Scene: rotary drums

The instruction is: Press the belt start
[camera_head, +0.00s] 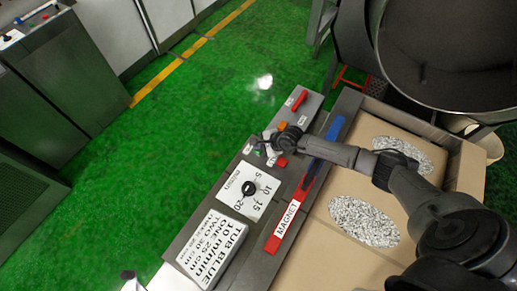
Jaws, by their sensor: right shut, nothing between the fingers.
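The grey control panel (222,213) runs diagonally through the middle of the head view. My right arm reaches over it from the right. My right gripper (262,146) is shut and empty, low over the panel's upper part, among the small controls. A red button (282,161) is just beside it, and an orange control (282,126) is just above it. The gripper covers part of this area, so a belt start button cannot be clearly made out. Whether the fingertips touch the panel cannot be told.
A dial plate (262,205) and a printed sign (213,248) sit lower on the panel. A red handle (299,100) is at its top end. A magnet bar (283,226) and a bin (471,166) with grey piles lie right. Green floor (150,160) is open left.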

